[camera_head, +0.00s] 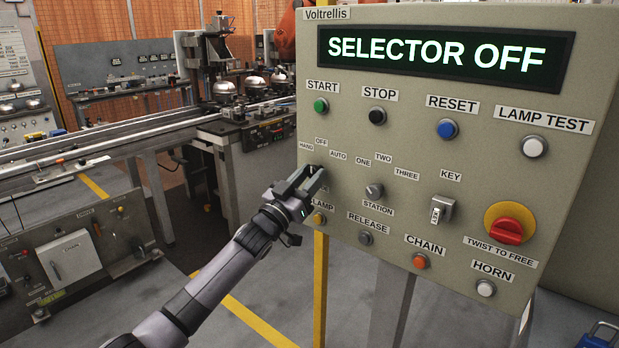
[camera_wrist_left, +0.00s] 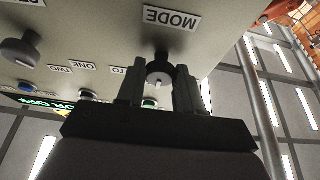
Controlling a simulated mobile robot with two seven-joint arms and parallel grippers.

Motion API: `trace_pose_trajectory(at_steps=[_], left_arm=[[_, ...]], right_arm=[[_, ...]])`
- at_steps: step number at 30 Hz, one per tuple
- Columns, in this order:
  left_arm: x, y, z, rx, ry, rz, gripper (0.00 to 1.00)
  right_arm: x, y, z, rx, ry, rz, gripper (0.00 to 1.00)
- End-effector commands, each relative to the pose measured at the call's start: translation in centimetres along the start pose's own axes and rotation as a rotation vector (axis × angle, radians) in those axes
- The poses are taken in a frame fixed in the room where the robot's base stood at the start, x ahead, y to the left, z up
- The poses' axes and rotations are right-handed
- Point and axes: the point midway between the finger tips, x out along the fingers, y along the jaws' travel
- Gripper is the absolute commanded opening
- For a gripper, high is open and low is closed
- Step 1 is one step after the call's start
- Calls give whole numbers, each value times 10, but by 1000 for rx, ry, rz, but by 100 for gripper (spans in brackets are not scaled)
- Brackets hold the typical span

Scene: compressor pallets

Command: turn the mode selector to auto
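The grey control panel (camera_head: 470,200) has a display (camera_head: 440,55) reading SELECTOR OFF. My left gripper (camera_head: 312,178) is at the panel's left side, below the HAND, OFF and AUTO labels, and covers the mode selector in the head view. In the left wrist view, the dark round mode selector (camera_wrist_left: 160,67) with a small white mark sits between the two fingers of the left gripper (camera_wrist_left: 160,88), near the upside-down MODE label (camera_wrist_left: 171,18). The fingers stand apart on either side of the knob; firm contact is not visible. The AUTO label (camera_head: 338,157) shows beside the gripper. My right gripper is out of view.
The station knob (camera_head: 374,190) is close to the right of my gripper. The key switch (camera_head: 441,209), red emergency stop (camera_head: 509,223) and push buttons fill the rest of the panel. A yellow post (camera_head: 320,285) stands below the gripper. A conveyor (camera_head: 120,135) lies behind at left.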

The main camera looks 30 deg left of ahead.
Motion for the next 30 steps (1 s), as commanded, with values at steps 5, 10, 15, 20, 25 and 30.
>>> trace_pose_trajectory(at_steps=[5, 10, 15, 20, 25, 30], left_arm=[[0, 0, 0, 13, 0, 5, 5], [0, -1, 0, 67, 0, 28, 5], [0, -2, 0, 168, 0, 69, 5], [0, -3, -1, 292, 0, 120, 5], [0, -4, -1, 426, -1, 176, 5], [1, -4, -2, 543, 0, 225, 5]], right_arm=[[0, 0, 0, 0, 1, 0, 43], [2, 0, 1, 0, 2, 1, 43], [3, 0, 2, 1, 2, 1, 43], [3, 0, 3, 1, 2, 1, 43], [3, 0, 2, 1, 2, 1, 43], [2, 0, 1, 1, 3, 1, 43]])
